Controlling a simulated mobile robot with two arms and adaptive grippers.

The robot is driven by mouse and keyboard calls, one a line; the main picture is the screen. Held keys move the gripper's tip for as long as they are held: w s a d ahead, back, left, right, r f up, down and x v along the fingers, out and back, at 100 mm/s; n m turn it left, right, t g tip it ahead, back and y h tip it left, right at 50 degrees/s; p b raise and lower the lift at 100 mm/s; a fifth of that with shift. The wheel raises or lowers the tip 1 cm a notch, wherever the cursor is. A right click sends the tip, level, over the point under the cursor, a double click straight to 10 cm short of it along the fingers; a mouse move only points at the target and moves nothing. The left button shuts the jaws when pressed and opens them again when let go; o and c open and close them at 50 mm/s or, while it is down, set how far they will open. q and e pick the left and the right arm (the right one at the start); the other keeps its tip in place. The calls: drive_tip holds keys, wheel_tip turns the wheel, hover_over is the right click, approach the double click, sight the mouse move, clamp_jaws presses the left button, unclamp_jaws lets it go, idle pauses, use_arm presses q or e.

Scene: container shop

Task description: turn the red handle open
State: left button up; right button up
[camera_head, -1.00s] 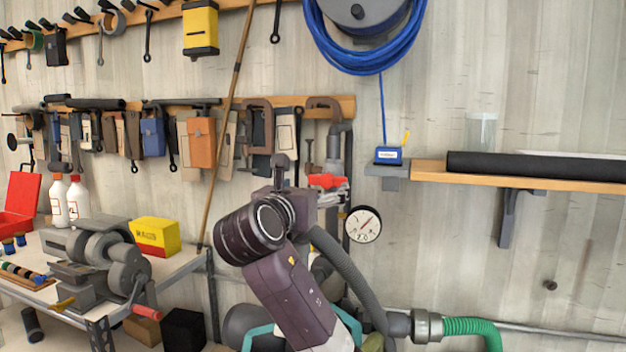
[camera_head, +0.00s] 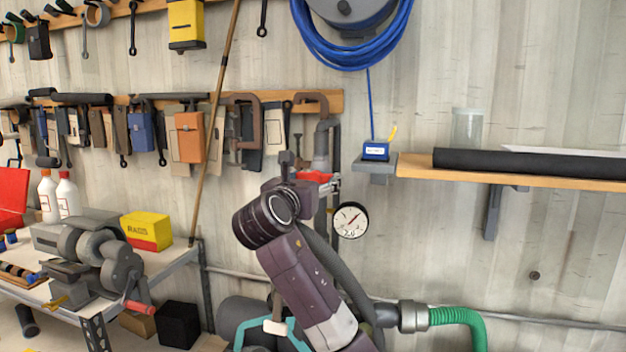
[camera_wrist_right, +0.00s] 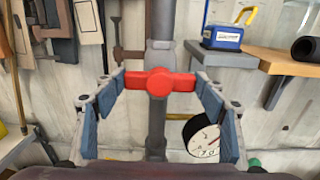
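The red handle (camera_head: 316,177) sits on a vertical grey pipe on the back wall, in the middle of the head view. In the right wrist view the red handle (camera_wrist_right: 158,82) lies crosswise, level, over the pipe. My right gripper (camera_head: 328,184) is at the handle, and my arm hides part of the pipe below. In the wrist view my right gripper (camera_wrist_right: 159,78) is open, its blue-padded fingers on either side of the handle, tips close to its two ends. I cannot tell whether they touch it. My left gripper is not in view.
A round gauge (camera_head: 350,220) hangs just right of the pipe. A wooden shelf (camera_head: 520,174) and a small grey shelf with a blue box (camera_head: 375,151) are to the right. A workbench (camera_head: 170,262) with a vise stands at left. Clamps hang left of the pipe.

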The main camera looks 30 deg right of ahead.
drive_tip(key=c, duration=0.4)
drive_tip(key=shift+o, duration=0.2)
drive_tip(key=m, duration=0.4)
drive_tip(key=shift+m, duration=0.3)
drive_tip(key=shift+s+d+f+m+b, duration=0.1)
drive_tip(key=shift+m+b, duration=1.2)
drive_tip(key=shift+m, duration=2)
drive_tip(key=shift+f+m+b, duration=0.1)
drive_tip(key=shift+m+b, duration=1.15)
drive_tip(key=shift+m, duration=2.05)
